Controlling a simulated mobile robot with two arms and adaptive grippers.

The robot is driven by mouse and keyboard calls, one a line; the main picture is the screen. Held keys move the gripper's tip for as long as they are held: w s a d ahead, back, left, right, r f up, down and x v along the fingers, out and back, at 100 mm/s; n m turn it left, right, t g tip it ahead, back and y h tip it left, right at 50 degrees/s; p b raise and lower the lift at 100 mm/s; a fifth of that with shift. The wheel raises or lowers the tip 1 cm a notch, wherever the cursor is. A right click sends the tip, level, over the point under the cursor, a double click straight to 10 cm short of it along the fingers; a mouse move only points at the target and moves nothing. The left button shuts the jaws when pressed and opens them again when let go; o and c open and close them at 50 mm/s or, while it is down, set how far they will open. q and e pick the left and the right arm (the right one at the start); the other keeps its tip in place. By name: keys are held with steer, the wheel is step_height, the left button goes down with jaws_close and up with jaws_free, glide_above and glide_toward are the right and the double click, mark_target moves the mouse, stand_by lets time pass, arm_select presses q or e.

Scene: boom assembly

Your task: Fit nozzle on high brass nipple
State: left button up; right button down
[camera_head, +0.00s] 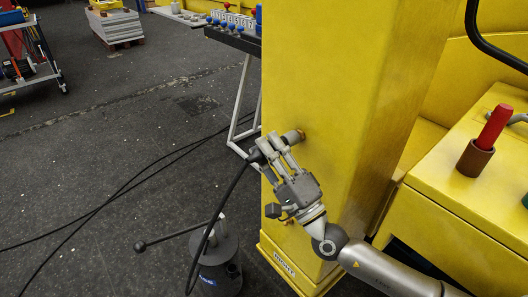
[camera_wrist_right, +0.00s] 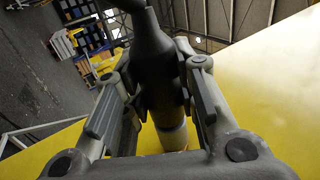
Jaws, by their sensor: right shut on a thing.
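The dark nozzle (camera_wrist_right: 155,65) with a pale collar (camera_wrist_right: 172,138) sits between the fingers of my right gripper in the right wrist view. My right gripper (camera_head: 272,148) is shut on it, close to the yellow column's left face in the head view. The nozzle's dark rear end (camera_head: 257,157) shows left of the fingers, with a black hose running down from it. The brass nipple (camera_head: 297,136) sticks out from the column just right of the fingertips. The nozzle's front lies in line with it, at or very near it; fingers hide whether they touch. My left gripper is not in view.
The yellow column (camera_head: 325,90) stands beside my right arm. A dark grey canister (camera_head: 220,268) with a lever stands on the floor below, left. A yellow block with a red-handled part (camera_head: 490,130) is at right. A rack with blue and red knobs (camera_head: 235,30) is behind.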

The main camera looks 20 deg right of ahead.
stand_by(1.2)
steer(key=shift+s+d+f+b, duration=0.1)
steer(key=shift+s+b, duration=0.1)
steer(key=shift+b, duration=0.35)
steer(key=shift+w+d+b, duration=0.2)
steer(key=shift+d+b, duration=0.05)
steer(key=shift+b, duration=0.1)
stand_by(0.6)
steer(key=shift+d, duration=0.1)
stand_by(0.5)
steer(key=c, duration=1.1)
jaws_free()
steer(key=shift+s+f, duration=0.1)
